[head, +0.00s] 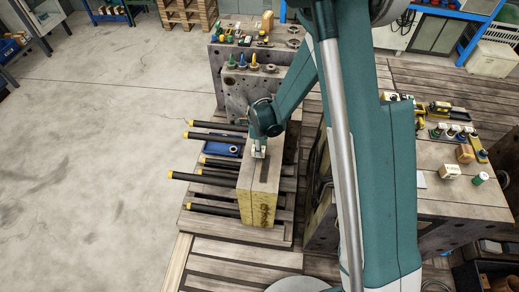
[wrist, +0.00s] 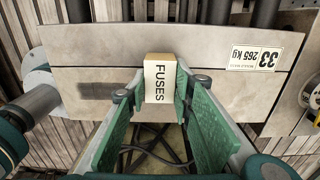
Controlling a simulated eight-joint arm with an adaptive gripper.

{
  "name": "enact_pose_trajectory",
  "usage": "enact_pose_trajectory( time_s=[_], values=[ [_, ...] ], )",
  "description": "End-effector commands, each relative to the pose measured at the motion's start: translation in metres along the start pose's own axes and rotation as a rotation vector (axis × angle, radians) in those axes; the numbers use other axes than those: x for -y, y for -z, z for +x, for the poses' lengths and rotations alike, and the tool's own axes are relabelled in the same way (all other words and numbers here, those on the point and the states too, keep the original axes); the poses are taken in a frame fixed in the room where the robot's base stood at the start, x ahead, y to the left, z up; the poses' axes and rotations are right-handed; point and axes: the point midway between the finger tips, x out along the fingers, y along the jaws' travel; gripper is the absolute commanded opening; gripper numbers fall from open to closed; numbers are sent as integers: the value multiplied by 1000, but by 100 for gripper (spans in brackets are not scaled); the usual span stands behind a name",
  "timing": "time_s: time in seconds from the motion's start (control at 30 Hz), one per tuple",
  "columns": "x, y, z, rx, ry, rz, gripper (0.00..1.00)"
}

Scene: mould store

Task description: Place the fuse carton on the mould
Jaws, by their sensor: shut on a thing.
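The fuse carton (wrist: 158,82) is a small tan box with a white face marked FUSES. In the wrist view it sits between the green finger pads of my gripper (wrist: 160,90), which is shut on it. In the head view my gripper (head: 258,152) is over the top of a grey mould block (head: 257,182) with a yellowish end; the carton cannot be made out there. In the wrist view a grey block (wrist: 240,95) with a "33, 265 kg" label lies behind the carton. I cannot tell whether the carton touches it.
Black bars with yellow ends and a blue tray (head: 222,148) lie left of the block. Another block (head: 230,95) behind carries several small items. A block (head: 455,200) at right holds small boxes and tools. Open concrete floor (head: 90,170) is at left.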

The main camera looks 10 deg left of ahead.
Motion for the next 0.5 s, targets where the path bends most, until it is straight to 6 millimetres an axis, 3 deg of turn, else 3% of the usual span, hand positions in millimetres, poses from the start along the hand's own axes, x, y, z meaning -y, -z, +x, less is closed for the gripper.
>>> enact_pose_trajectory(
  time_s=[0.3, 0.33, 0.43, 0.5],
  values=[
    [0, 0, 4, 0, 0, 0, 9],
    [0, 0, 3, 0, 0, 0, 26],
    [0, 0, 3, 0, 0, 0, 39],
    [0, 0, 3, 0, 0, 0, 39]
  ],
)
